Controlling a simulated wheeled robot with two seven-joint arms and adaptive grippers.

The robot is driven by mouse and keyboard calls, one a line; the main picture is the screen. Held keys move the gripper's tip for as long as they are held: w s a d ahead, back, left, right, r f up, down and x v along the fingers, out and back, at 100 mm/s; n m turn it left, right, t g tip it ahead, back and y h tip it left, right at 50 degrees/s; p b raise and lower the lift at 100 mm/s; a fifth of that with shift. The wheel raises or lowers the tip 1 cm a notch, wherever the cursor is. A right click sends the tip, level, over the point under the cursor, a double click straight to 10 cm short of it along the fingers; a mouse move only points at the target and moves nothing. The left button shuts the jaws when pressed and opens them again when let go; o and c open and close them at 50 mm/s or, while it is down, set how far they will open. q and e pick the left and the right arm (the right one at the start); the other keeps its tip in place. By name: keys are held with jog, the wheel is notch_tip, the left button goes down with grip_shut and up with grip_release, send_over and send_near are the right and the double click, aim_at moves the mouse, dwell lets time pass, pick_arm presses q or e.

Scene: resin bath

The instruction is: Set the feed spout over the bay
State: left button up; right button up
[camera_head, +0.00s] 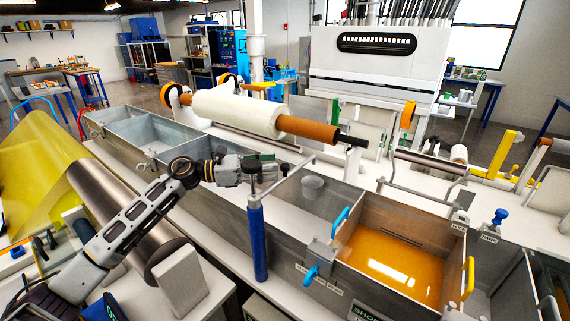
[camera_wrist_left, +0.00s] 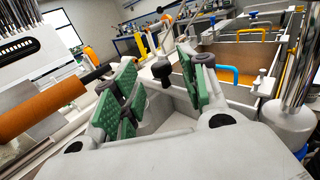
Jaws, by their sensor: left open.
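The feed spout (camera_head: 290,176) is a thin grey pipe on top of a blue post (camera_head: 257,240) at the front edge of the long grey trough. The pipe points back and right, across the trough. A black knob (camera_wrist_left: 160,72) shows in the left wrist view. My left gripper (camera_head: 268,168) is by the top of the post. In the left wrist view it (camera_wrist_left: 158,85) is open, green pads apart, with the knob in line with the gap and not clamped. The bay with amber resin (camera_head: 395,262) lies right of the post. My right gripper is not in view.
A blue-handled clamp (camera_head: 318,262) sits on the trough's front wall. A roll (camera_head: 235,112) with an orange core spans above the back of the trough. A grey roller (camera_head: 120,205) is at front left.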

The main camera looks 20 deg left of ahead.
aim_at(285, 165)
pick_arm(q)
jog(key=p+x, duration=0.1)
jog(key=x, duration=0.3)
jog(key=shift+w+d+r, duration=0.1)
jog(key=shift+d, duration=0.1)
jog(key=shift+w+d, duration=0.1)
jog(key=shift+d, duration=0.15)
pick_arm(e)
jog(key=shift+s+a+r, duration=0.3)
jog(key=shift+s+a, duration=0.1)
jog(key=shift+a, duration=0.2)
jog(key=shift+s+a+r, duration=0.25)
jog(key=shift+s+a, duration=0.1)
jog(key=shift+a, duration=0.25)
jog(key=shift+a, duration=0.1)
